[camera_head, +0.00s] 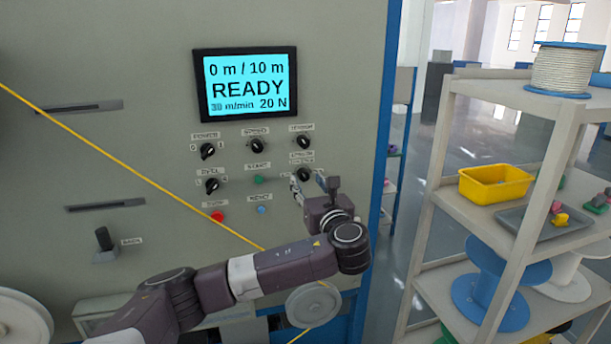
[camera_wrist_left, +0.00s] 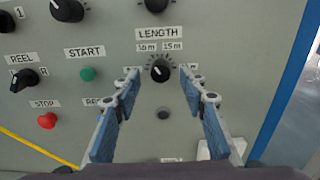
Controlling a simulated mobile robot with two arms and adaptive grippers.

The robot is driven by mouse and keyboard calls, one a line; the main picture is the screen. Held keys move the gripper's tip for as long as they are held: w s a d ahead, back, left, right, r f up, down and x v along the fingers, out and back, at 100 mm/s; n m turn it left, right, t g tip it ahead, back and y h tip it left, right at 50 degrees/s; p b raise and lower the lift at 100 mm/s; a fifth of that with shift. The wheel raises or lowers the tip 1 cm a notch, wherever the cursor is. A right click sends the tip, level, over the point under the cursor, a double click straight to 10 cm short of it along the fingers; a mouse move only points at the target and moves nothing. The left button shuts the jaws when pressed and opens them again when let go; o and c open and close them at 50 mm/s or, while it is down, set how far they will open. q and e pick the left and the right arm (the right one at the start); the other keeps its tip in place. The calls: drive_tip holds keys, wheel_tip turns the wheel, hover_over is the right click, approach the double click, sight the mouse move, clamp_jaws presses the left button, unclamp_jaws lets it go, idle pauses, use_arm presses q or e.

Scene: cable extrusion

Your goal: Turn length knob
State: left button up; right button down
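The length knob (camera_wrist_left: 160,71) is a small round black knob with a white pointer mark, under the LENGTH label (camera_wrist_left: 158,33). In the left wrist view it sits between the two blue-padded fingers of my left gripper (camera_wrist_left: 160,80), with a gap on each side. The fingers are open and look apart from the knob. In the head view my left gripper (camera_head: 308,180) is up at the panel around the knob (camera_head: 304,174), which is partly hidden. The display (camera_head: 246,84) reads "0 m / 10 m", "READY". My right gripper is not in view.
Other knobs sit close by, including the reel knob (camera_head: 211,186) and the tension knob (camera_head: 303,142). The green start button (camera_head: 259,180) and red stop button (camera_head: 217,217) are to the left. A yellow cable (camera_head: 120,164) crosses the panel. A shelf (camera_head: 430,285) stands on the right.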

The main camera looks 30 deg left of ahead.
sight(304, 175)
use_arm(q)
drive_tip(key=shift+x, duration=1.4)
drive_tip(key=shift+c, duration=0.6)
clamp_jaws()
